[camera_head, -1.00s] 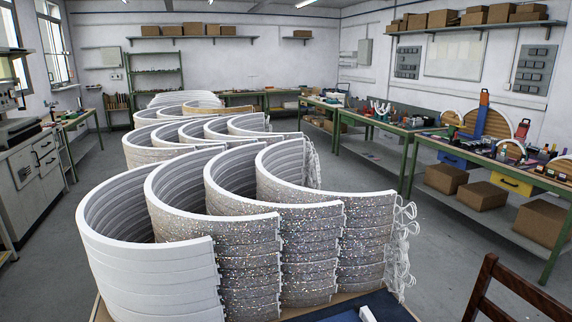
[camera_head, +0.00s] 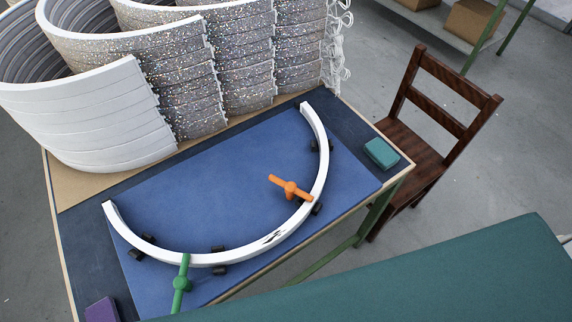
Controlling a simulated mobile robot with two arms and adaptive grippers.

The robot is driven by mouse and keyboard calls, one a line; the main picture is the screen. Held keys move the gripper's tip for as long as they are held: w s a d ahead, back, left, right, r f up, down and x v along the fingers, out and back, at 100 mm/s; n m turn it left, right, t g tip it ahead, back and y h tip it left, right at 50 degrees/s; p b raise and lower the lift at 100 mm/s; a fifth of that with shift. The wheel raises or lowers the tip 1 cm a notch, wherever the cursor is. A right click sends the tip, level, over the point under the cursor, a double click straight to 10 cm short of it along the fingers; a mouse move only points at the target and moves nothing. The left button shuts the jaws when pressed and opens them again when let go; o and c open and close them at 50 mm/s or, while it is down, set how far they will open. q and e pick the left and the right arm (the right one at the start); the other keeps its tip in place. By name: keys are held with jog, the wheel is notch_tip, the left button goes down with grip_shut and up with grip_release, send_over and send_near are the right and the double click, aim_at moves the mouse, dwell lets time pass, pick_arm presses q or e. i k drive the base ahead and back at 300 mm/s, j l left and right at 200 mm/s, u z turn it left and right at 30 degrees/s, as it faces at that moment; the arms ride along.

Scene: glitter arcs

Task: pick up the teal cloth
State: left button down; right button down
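A small folded teal cloth (camera_head: 381,152) lies on the dark blue right-hand corner of the table, close to its edge and near a wooden chair. It is apart from the white arc to its left. Neither of my grippers is in view.
The table (camera_head: 66,240) holds a blue mat (camera_head: 230,160), a white arc (camera_head: 322,160) with orange (camera_head: 290,188) and green (camera_head: 181,283) handles, and a purple block (camera_head: 102,310). Stacked glitter arcs (camera_head: 180,75) fill the back. A chair (camera_head: 455,115) stands right; a large teal surface (camera_head: 450,275) crosses the front.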

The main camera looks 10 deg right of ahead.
aim_at(380, 152)
jog(key=l+z, duration=0.4)
jog(key=i+l+z, duration=0.1)
jog(key=l+z, duration=0.35)
jog(key=u, duration=1)
jog(key=z, duration=1)
